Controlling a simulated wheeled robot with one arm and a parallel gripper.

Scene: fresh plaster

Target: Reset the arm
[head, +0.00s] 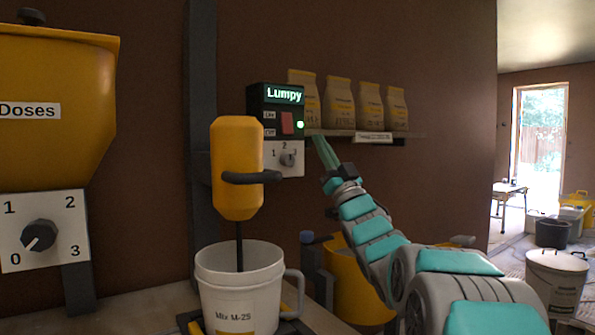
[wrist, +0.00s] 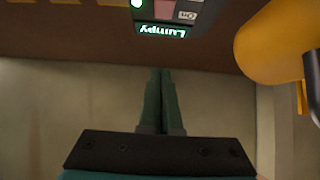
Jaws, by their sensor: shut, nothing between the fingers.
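My gripper (head: 322,147) is shut and empty, at the end of my teal and grey arm. In the head view its fingertips are just right of the control box (head: 277,122), below the shelf edge. In the wrist view the shut fingers (wrist: 158,100) point toward the box (wrist: 165,18), which appears upside down. I cannot tell whether the fingertips touch anything.
A yellow mixer (head: 237,165) stands over a white bucket (head: 238,290) labelled "Mix M-25", its shaft inside. A yellow "Doses" hopper (head: 60,140) with a dial (head: 40,236) is at left. Several bags (head: 340,104) stand on the wall shelf (head: 350,133). Buckets stand at right.

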